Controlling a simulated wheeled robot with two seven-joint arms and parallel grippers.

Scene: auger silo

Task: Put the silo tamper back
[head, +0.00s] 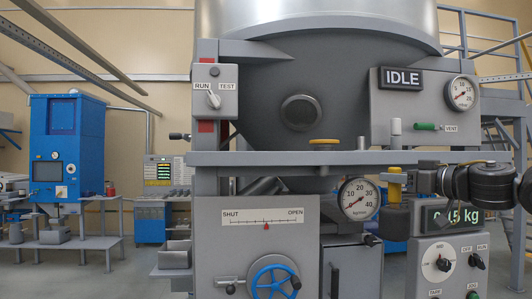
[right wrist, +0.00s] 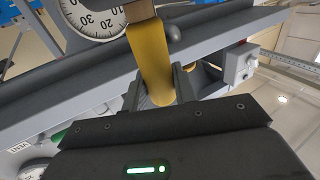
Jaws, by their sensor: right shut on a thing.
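The silo tamper (head: 395,188) has a yellow handle and a dark block at its lower end. It hangs roughly upright in front of the silo frame, right of the round kg/min gauge. My right gripper (head: 408,181) comes in from the right and is shut on the yellow handle. In the right wrist view the yellow handle (right wrist: 153,62) stands between the two dark fingers (right wrist: 165,88). The grey shelf (head: 280,158) runs across the silo just above and behind the tamper. My left gripper is not in view.
The gauge (head: 359,198) is close left of the tamper. The weight display (head: 455,216) and knob panel (head: 447,265) stand below my right arm. A blue handwheel (head: 273,282) is lower left.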

